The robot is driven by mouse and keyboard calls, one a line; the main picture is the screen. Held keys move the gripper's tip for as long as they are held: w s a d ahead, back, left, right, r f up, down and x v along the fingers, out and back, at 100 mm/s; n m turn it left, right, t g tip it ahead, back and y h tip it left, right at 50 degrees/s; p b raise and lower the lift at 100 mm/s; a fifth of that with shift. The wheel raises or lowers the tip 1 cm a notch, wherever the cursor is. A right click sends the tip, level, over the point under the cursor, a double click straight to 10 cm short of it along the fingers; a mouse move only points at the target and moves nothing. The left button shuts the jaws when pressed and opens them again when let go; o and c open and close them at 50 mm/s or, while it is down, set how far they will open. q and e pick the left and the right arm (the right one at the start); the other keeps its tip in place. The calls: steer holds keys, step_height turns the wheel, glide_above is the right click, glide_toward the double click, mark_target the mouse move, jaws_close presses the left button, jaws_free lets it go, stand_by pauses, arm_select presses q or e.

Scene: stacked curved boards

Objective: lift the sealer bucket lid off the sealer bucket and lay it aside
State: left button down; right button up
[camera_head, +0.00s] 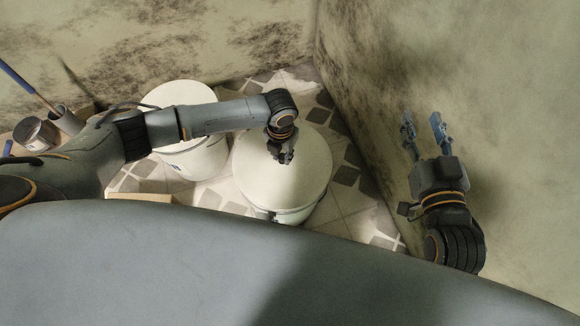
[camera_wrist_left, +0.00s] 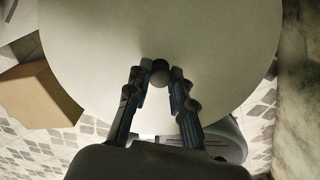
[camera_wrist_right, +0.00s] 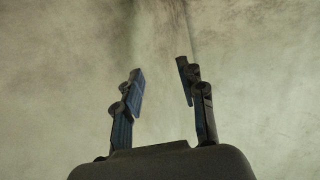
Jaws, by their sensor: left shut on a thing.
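The sealer bucket lid (camera_head: 262,178) is a wide, round, cream disc with a small dark knob (camera_wrist_left: 160,66) at its middle. It covers the top of the white sealer bucket (camera_head: 298,214), whose side shows below the lid's near edge in the head view; I cannot tell whether the lid is raised a little. My left gripper (camera_head: 284,158) is over the lid's middle, with its fingers shut on the knob. It also shows in the left wrist view (camera_wrist_left: 160,78). My right gripper (camera_head: 422,118) is open and empty near the right wall, apart from the bucket. It also shows in the right wrist view (camera_wrist_right: 160,82).
Another white lidded bucket (camera_head: 205,160) stands to the left, behind my left arm. A cardboard box (camera_wrist_left: 40,92) is on the tiled floor (camera_head: 345,200) nearby. Cans (camera_head: 36,134) and a blue-handled tool (camera_head: 28,84) are at far left. Stained walls (camera_head: 400,60) close the corner.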

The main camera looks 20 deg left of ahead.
steer(key=shift+s+d+f+g+h+p, duration=0.2)
steer(key=shift+f+g, duration=0.2)
steer(key=shift+f, duration=0.2)
steer(key=shift+s+d+f+g+h+p, duration=0.1)
steer(key=shift+s+f+g, duration=0.05)
steer(key=shift+f+g, duration=0.35)
steer(key=shift+s+d+f+g+h+p, duration=0.1)
steer(key=shift+s+f+g+p, duration=0.15)
steer(key=shift+f, duration=0.4)
